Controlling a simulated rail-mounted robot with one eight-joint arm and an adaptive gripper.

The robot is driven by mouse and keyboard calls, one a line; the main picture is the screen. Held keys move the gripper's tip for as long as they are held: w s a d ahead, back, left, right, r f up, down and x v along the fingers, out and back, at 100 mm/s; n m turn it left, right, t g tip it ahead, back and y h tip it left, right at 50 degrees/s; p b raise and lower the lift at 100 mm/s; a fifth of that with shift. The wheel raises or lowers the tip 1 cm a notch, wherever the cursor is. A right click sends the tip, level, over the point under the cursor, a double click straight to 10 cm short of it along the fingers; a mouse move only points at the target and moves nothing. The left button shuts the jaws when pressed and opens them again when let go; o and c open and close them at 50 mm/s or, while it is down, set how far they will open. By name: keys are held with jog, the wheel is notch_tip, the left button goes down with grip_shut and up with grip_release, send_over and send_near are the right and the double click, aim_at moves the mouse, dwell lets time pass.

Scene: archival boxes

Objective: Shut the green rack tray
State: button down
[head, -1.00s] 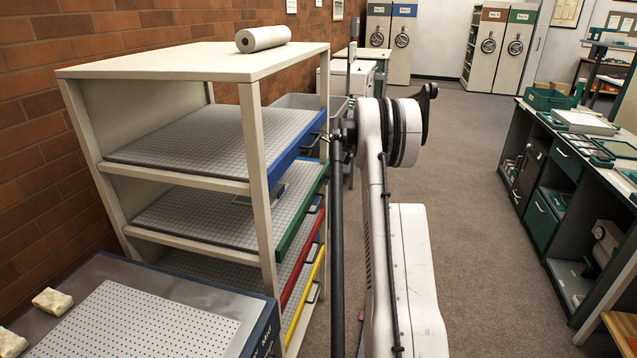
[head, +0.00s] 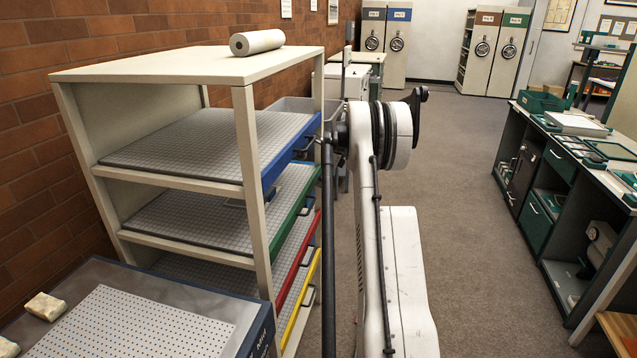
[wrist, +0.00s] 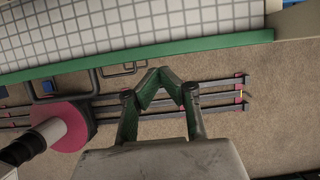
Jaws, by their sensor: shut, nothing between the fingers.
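The green rack tray (head: 287,212) is the second tray down in the cream rack, with a grey gridded floor. Its green front edge (wrist: 150,58) crosses the upper part of the wrist view, and a dark wire handle (wrist: 118,70) shows just below that edge. My gripper (wrist: 158,72) is shut and empty, its fingertips close to the green edge and to the right of the handle. I cannot tell whether they touch it. In the head view my arm's links hide the gripper.
A blue tray (head: 290,150) is above the green one; red (head: 297,262) and yellow (head: 302,302) trays are below. A white roll (head: 257,42) lies on the rack top. A perforated-top table (head: 150,325) stands in front at left. The floor to the right is open up to a dark workbench (head: 545,165).

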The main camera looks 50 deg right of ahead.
jog(key=s+d+f+p+v, duration=0.1)
jog(key=s+v, duration=0.1)
jog(key=v, duration=0.9)
jog(key=shift+d, duration=0.1)
